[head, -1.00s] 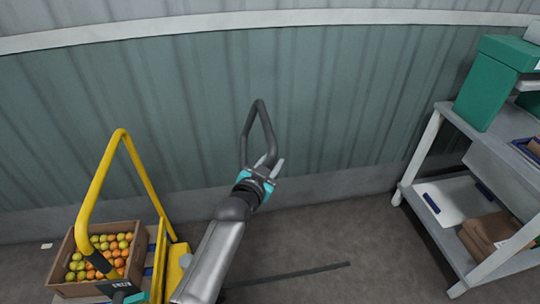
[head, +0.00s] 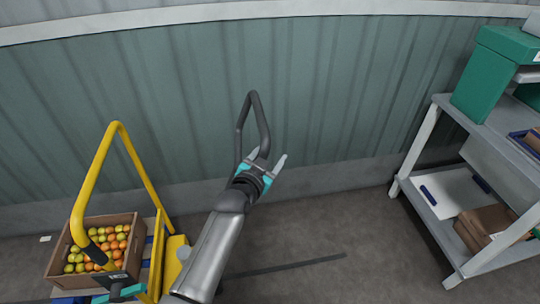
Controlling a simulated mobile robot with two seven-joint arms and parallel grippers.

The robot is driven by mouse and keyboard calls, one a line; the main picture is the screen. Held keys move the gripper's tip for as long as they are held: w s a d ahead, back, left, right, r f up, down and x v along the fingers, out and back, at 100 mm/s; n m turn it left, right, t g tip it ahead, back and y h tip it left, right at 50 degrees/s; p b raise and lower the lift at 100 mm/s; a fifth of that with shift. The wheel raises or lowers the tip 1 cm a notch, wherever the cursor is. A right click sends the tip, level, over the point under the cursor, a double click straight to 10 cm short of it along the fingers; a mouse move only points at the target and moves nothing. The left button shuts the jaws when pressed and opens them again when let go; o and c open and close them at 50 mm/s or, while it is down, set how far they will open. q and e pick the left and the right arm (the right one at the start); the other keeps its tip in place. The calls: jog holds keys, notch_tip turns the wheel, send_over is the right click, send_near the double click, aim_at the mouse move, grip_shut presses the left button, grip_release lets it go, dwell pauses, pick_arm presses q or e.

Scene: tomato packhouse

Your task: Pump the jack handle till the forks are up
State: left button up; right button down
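A dark loop-shaped handle (head: 266,127) stands up against the green wall in the middle of the head view. Whether a finger touches the bar I cannot tell. A yellow bent tube frame (head: 97,170) rises at the lower left beside a yellow body (head: 174,262). The forks are not visible.
A cardboard box (head: 57,268) of orange and green tomatoes stands beside the yellow frame. A grey shelf rack (head: 424,140) at the right carries green bins (head: 485,85). Floor between is clear apart from a dark strip (head: 285,268). The wall is close behind the handle.

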pick_arm(q)
jog(key=p+v, duration=0.2)
jog(key=v, duration=1.3)
jog(key=shift+s, duration=0.1)
